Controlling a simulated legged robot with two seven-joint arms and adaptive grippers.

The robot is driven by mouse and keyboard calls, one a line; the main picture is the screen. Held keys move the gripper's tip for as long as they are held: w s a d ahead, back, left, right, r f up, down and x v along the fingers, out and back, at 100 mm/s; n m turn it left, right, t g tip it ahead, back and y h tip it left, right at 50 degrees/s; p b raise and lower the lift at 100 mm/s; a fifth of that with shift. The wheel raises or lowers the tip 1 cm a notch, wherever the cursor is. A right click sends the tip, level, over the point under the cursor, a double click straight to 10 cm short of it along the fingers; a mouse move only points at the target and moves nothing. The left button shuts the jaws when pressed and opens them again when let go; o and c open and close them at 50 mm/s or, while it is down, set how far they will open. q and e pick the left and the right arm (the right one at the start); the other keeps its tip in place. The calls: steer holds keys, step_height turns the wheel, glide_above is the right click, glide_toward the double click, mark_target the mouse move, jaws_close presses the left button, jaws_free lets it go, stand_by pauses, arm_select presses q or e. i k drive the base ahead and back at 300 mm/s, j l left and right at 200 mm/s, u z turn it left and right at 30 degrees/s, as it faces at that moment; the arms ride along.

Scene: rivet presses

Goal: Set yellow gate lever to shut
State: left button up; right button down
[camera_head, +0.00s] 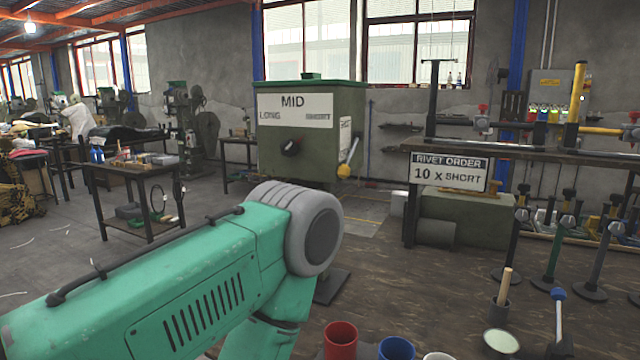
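A green hopper box (285,165) marked MID, LONG and SHORT stands in the middle of the camera_head view. A lever with a pale rod and a yellow knob (344,171) is on its right side. The rod slants, with the knob at the lower left end and the upper end to the right. A small white label (345,133) sits above it; its text is too small to read. My green left arm crosses the lower left, short of the hopper. Neither gripper shows in this view.
A red cup (340,340) and a blue cup (397,348) stand at the bottom edge. A bench (540,152) with a sign reading RIVET ORDER 10 x SHORT (449,172) is at right. Several stands crowd the lower right. A small table (135,166) is at left. Floor shows between hopper and bench.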

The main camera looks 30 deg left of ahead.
mark_target(343, 171)
steer(key=u, duration=0.95)
